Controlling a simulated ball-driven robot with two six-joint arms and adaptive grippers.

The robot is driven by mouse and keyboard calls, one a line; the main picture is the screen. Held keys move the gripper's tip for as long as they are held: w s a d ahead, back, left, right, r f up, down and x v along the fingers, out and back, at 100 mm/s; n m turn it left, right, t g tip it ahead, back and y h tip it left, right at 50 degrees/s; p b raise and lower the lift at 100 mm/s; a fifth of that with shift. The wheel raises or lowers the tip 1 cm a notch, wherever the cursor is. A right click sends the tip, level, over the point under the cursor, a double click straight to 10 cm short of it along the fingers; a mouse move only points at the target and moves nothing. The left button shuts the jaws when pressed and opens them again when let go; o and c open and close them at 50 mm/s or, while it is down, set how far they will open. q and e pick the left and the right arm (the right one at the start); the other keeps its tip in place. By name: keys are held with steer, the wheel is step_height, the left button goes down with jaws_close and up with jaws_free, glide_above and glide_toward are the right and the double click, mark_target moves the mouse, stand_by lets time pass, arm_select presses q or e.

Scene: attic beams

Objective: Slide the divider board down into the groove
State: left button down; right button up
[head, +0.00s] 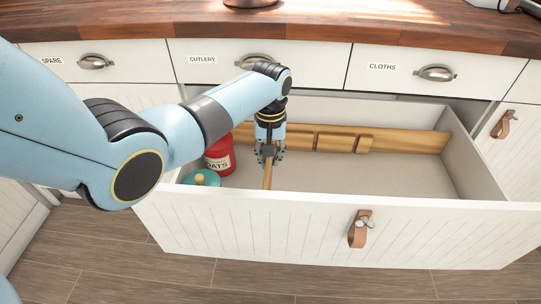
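The divider board (268,176) is wooden and shows nearly edge-on as a narrow strip inside the open drawer. My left gripper (268,154) comes down from above with its fingers on both sides of the board's upper part, shut on it. A wooden rail (405,141) runs along the drawer's back, with raised blocks (334,142) and narrow gaps between them. The groove itself cannot be made out clearly; my gripper hides the rail behind the board. I cannot tell whether the board's lower edge touches anything. My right gripper is not in view.
A red oats canister (221,158) and a teal pot with a wooden knob (201,179) stand in the drawer left of the board. The drawer floor (370,178) to the right is clear. The drawer front (300,225) has a leather pull (358,232). The countertop (330,27) overhangs behind.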

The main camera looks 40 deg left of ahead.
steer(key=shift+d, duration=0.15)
arm_select(q)
steer(key=shift+f+b, duration=1.05)
steer(key=shift+f, duration=0.55)
steer(key=shift+f+b, duration=1.8)
steer(key=shift+f, duration=0.95)
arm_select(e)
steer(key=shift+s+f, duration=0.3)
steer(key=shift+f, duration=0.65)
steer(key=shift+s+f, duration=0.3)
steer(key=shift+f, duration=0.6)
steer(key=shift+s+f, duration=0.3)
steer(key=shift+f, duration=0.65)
arm_select(q)
steer(key=c, duration=1.3)
jaws_free()
step_height(320, 180, up, 12)
steer(key=shift+r, duration=0.1)
